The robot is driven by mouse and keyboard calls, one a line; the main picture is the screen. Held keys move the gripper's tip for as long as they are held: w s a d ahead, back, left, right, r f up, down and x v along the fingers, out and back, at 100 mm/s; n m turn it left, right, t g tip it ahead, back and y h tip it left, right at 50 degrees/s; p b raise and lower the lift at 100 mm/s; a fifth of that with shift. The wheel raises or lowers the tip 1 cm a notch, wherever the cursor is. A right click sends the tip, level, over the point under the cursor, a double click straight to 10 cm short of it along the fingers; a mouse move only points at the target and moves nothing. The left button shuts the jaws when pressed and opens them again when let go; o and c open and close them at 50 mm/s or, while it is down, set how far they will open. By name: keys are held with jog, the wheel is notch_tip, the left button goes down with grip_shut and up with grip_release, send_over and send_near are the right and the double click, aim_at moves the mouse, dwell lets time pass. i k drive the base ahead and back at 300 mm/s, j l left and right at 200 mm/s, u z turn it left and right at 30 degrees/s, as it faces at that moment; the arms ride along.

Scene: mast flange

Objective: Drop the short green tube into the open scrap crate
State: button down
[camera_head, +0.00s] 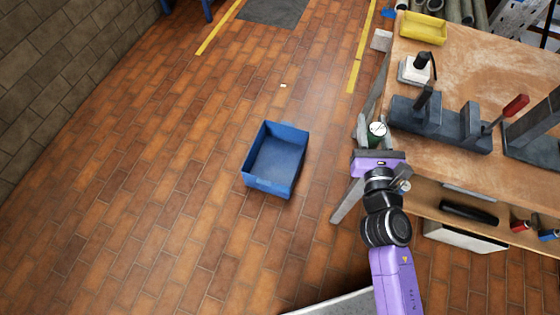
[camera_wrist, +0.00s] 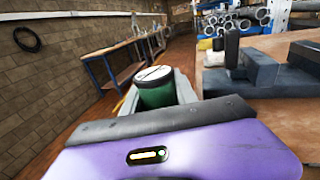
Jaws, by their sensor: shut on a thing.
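The short green tube (camera_wrist: 156,91) stands upright between my gripper's fingers in the wrist view, its pale round top facing up. In the head view the tube (camera_head: 377,131) shows mostly as a pale top with a little green below. My gripper (camera_head: 376,128) is shut on it, beside the left edge of the workbench and clear of the floor. The open scrap crate (camera_head: 281,130) is a blue, empty-looking box on the brick floor, to the left of my gripper. The crate does not show in the wrist view.
The wooden workbench (camera_head: 460,63) is close on the right, with a dark vise-like fixture (camera_head: 440,125), a yellow tray (camera_head: 423,28) and a small white-based device (camera_head: 416,69) on it. A shelf runs below. The floor around the crate is clear. Yellow lines mark the floor behind.

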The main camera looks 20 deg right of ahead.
aim_at(279, 163)
jog(key=i+j, duration=0.1)
jog(key=i, duration=1)
